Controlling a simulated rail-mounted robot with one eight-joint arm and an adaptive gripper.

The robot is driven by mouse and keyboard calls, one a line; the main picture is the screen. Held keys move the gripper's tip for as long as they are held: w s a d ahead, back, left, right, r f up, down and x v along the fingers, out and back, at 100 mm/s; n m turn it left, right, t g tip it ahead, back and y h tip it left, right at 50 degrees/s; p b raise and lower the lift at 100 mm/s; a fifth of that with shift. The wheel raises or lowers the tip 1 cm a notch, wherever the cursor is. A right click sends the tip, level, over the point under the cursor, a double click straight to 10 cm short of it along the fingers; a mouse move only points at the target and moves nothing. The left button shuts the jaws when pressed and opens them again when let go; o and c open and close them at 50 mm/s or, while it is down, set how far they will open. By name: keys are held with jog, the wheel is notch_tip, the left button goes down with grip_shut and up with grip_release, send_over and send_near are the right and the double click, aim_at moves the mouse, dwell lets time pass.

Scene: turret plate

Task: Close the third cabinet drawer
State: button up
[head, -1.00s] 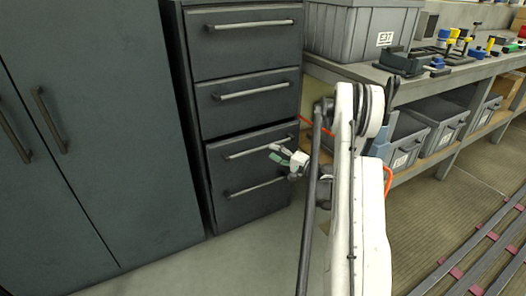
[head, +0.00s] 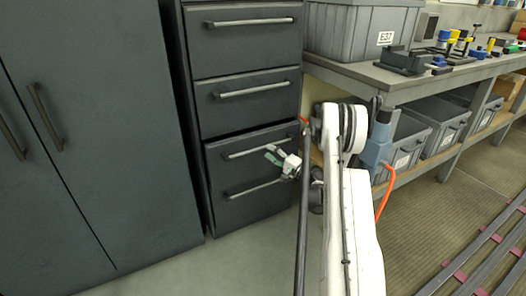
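The dark grey drawer cabinet (head: 191,110) stands left of centre, with drawers stacked one above another. The third drawer (head: 222,166) from the top sits slightly forward, with a dark gap along its top edge. Its bar handle (head: 246,152) runs across the front. My gripper (head: 270,153) is at the right part of this drawer's front, near the right end of the handle. Its two fingers look spread apart with nothing between them. I cannot tell whether they touch the drawer front. The fourth drawer's handle (head: 252,189) is below.
A tall two-door dark cabinet (head: 100,130) stands to the left. On the right, a workbench (head: 420,82) holds a grey crate (head: 350,30) and small tools, with grey bins (head: 437,115) on its lower shelf. Rails (head: 480,255) cross the floor at lower right. Floor before the drawers is clear.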

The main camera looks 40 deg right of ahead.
aim_at(263, 147)
jog(key=shift+b+x, duration=0.45)
jog(key=shift+x, duration=1.75)
grip_shut()
